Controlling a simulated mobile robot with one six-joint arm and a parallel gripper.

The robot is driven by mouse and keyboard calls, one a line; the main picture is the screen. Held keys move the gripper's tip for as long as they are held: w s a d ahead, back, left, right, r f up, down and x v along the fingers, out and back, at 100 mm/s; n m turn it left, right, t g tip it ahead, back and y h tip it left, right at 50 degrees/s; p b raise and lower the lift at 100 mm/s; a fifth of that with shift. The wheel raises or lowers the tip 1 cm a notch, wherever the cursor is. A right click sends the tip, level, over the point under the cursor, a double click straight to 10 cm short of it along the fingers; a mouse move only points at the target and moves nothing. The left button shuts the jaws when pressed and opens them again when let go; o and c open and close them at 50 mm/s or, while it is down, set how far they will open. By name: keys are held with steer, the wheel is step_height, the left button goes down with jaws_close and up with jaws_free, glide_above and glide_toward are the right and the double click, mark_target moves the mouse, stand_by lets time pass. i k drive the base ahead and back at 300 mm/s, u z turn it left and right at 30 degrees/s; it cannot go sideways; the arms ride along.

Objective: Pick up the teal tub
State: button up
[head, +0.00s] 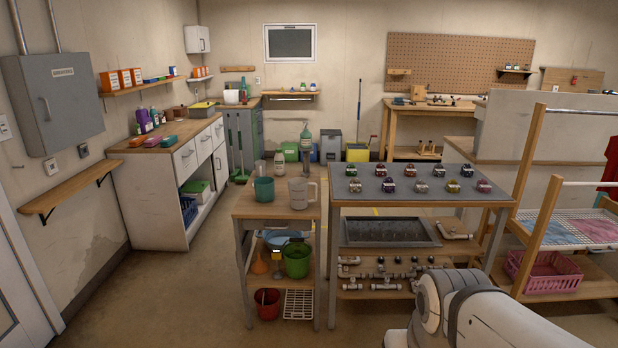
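The teal tub (264,190) stands upright on the wooden top of a narrow side stand (276,212), toward its back left. It is a small round container. A pale measuring jug (299,194) with a handle stands close to its right on the same top. A pale bottle (278,169) shows just behind these two. A white link of my arm shows at the bottom right, well away from the tub. My gripper is outside the picture, so I cannot see its fingers.
A steel-topped bench (400,193) with several small valve-like parts adjoins the stand on the right. The stand's lower shelves hold a light blue basin (285,237), a green bucket (297,263) and a red bucket (267,302). The floor (170,300) left of the stand is clear.

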mark_target(264, 187)
steer(key=i, duration=2.8)
steer(key=u, duration=0.65)
